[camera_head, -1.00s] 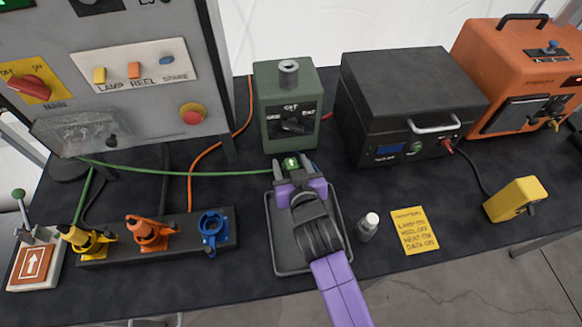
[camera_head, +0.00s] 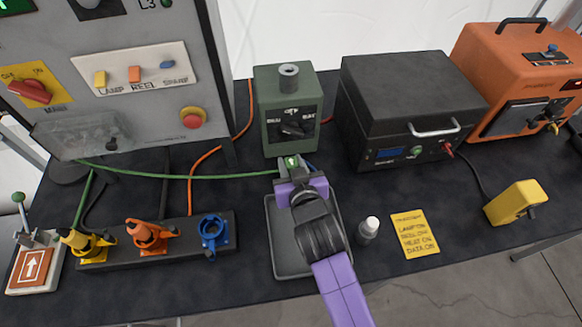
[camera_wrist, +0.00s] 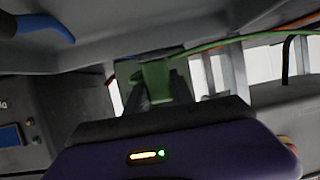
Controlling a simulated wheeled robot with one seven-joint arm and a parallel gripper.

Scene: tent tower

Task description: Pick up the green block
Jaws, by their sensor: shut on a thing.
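The green block (camera_head: 291,162) is a small bright green piece at the end of a green cable (camera_head: 180,171), just in front of the green box. My gripper (camera_head: 290,170), purple at the wrist, reaches over the grey tray (camera_head: 277,264) and is shut on the green block. In the wrist view the green block (camera_wrist: 156,78) sits between the grey fingers, with the green cable leading off to the right. The fingers partly hide the block, so I cannot tell whether it touches the table.
The green box (camera_head: 288,105) with a dial stands right behind my gripper. A black case (camera_head: 410,105) is to its right.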

